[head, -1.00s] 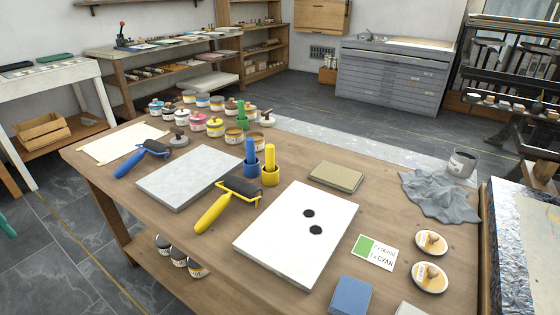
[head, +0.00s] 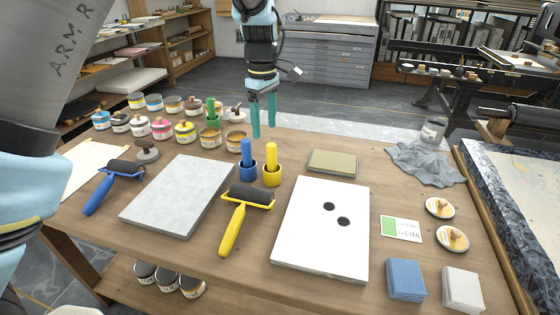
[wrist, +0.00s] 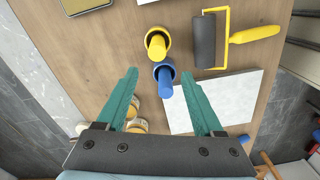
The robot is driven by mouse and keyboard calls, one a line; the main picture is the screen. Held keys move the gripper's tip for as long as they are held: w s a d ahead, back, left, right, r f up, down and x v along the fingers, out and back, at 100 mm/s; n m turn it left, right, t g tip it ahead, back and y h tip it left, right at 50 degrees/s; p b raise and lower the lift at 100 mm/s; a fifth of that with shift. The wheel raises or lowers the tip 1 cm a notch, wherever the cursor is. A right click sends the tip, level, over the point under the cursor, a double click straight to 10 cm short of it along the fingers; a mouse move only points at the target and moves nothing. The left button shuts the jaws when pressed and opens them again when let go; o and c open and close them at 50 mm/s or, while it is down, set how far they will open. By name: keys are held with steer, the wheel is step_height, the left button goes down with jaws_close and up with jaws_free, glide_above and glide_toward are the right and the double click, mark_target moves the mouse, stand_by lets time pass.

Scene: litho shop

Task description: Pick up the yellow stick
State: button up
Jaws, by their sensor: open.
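The yellow stick (head: 271,155) stands upright in a yellow cup (head: 271,176) on the wooden table. In the wrist view the yellow stick (wrist: 156,47) shows near the top centre, beyond my fingertips. A blue stick (head: 246,152) stands in a blue cup (head: 247,171) just to its left, and the blue stick (wrist: 165,82) appears between my fingers' lines in the wrist view. My gripper (head: 264,134) is open and empty, its teal fingers pointing down, above and behind the two cups. It touches neither stick.
A green stick (head: 211,110) stands among several ink cans behind left. A yellow-handled roller (head: 245,205) lies in front of the cups. A white slab (head: 323,230), a grey slab (head: 180,195) and a tan block (head: 333,161) lie nearby.

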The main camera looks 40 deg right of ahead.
mark_target(271, 158)
steer(key=shift+s+d+f, duration=0.55)
steer(key=shift+s+d, duration=0.05)
steer(key=shift+s, duration=0.05)
step_height(271, 158, down, 4)
steer(key=shift+r+p, duration=0.15)
steer(key=shift+p, duration=0.35)
steer(key=shift+a+f+p, duration=0.15)
steer(key=shift+f+p, duration=0.85)
steer(key=shift+f, duration=2.05)
steer(key=shift+c, duration=0.2)
jaws_close()
